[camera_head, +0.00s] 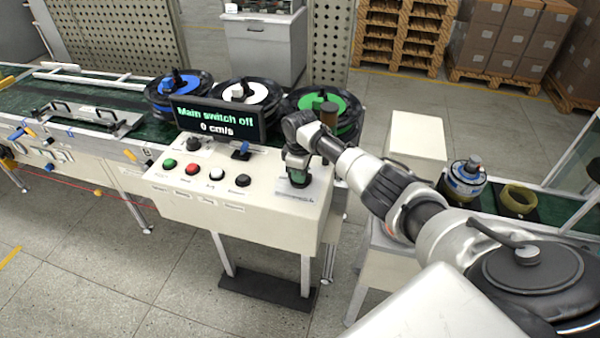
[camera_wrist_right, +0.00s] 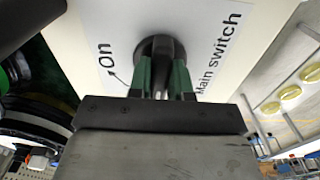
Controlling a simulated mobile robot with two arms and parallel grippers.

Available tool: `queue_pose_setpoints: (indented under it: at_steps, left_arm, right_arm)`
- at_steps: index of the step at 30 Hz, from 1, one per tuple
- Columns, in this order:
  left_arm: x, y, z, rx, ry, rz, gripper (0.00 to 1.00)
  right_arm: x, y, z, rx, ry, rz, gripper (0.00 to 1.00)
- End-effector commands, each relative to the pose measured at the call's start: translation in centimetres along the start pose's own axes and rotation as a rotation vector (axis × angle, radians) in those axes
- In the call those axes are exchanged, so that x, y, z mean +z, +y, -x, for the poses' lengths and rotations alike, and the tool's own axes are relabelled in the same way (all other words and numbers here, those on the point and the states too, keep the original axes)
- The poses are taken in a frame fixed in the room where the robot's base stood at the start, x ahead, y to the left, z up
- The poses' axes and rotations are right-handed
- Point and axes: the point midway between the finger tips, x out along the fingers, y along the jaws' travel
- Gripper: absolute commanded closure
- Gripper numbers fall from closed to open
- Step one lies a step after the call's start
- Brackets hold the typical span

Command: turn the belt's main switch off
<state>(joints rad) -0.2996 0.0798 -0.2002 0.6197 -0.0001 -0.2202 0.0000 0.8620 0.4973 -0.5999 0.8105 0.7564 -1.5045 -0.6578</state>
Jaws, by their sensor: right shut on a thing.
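The main switch is a dark rotary knob (camera_wrist_right: 155,46) on the right end of the white control panel (camera_head: 225,205). My right gripper (camera_head: 298,180) is over it, and in the wrist view its two green-lined fingers (camera_wrist_right: 162,78) are shut on the knob from both sides. The knob's pointer is hidden between the fingers. The labels "On" and "Main switch" show beside it. The display (camera_head: 218,121) on the panel reads "Main switch off" and "0 cm/s". My left gripper is not in view.
Green, red, white and black buttons (camera_head: 191,168) sit left of my gripper on the panel. A motor part (camera_head: 467,178) stands at the right.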

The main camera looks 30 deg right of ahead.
Motion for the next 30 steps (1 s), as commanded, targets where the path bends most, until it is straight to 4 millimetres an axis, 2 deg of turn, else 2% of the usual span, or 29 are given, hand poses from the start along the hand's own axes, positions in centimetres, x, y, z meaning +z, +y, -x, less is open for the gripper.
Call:
queue_pose_setpoints:
  at_steps: [17, 18, 22, 23, 30]
  left_arm:
    - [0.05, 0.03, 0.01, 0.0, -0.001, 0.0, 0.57]
    - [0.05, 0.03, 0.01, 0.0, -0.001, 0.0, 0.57]
    - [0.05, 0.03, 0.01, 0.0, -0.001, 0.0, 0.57]
    - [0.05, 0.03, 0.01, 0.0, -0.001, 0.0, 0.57]
    - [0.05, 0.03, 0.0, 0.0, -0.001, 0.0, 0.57]
  right_arm:
    - [-0.07, 0.04, 0.11, 0.002, 0.003, 0.036, 1.0]
    - [-0.08, 0.04, 0.11, 0.002, 0.003, 0.037, 0.78]
    - [-0.06, 0.03, 0.09, 0.002, 0.002, 0.035, 0.58]
    - [-0.06, 0.03, 0.08, 0.002, 0.002, 0.035, 0.55]
    - [-0.03, 0.02, 0.07, 0.001, 0.001, 0.034, 0.55]
